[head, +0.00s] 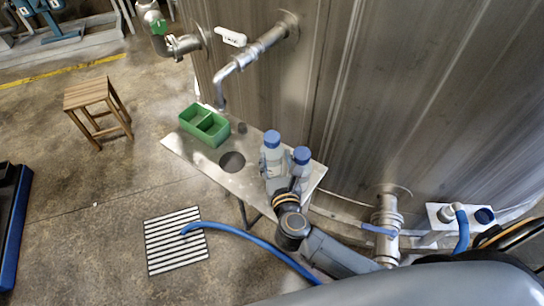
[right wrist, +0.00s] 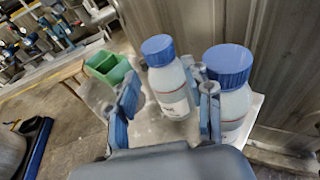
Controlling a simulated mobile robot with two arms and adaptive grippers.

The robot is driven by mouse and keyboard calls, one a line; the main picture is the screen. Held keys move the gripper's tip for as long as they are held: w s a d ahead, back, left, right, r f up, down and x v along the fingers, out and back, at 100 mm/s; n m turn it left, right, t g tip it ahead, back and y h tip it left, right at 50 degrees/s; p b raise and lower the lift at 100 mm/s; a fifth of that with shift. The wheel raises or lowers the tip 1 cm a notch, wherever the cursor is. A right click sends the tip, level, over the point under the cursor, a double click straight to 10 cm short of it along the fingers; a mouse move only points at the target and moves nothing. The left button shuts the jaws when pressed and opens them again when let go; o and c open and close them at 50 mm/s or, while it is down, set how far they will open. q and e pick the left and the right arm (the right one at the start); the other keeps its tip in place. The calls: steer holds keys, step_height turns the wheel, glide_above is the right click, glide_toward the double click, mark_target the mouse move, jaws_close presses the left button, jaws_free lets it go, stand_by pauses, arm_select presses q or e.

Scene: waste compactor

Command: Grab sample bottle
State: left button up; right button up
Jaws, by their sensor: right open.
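Two white sample bottles with blue caps stand on a small metal table (head: 205,160). In the head view one bottle (head: 272,153) is slightly left of and behind the other (head: 301,163). My right gripper (head: 282,180) is at the bottles, partly hiding their lower parts. In the right wrist view my right gripper (right wrist: 165,105) is open. The left bottle (right wrist: 173,92) stands upright between its fingers, closer to the right finger; contact cannot be told. The other bottle (right wrist: 233,98) is outside the right finger, close beside it. My left gripper is not in view.
A green divided box (head: 205,125) sits at the table's far left, near a round hole (head: 232,162). A large metal tank (head: 420,90) with pipes and valves stands right behind the table. A wooden stool (head: 90,97) and a floor grate with a blue hose (head: 240,232) are on the left.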

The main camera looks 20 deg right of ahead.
mark_target(270, 132)
steer(key=x, duration=1.2)
steer(key=shift+p, duration=0.35)
steer(key=shift+r, duration=0.1)
jaws_close()
steer(key=shift+r, duration=0.1)
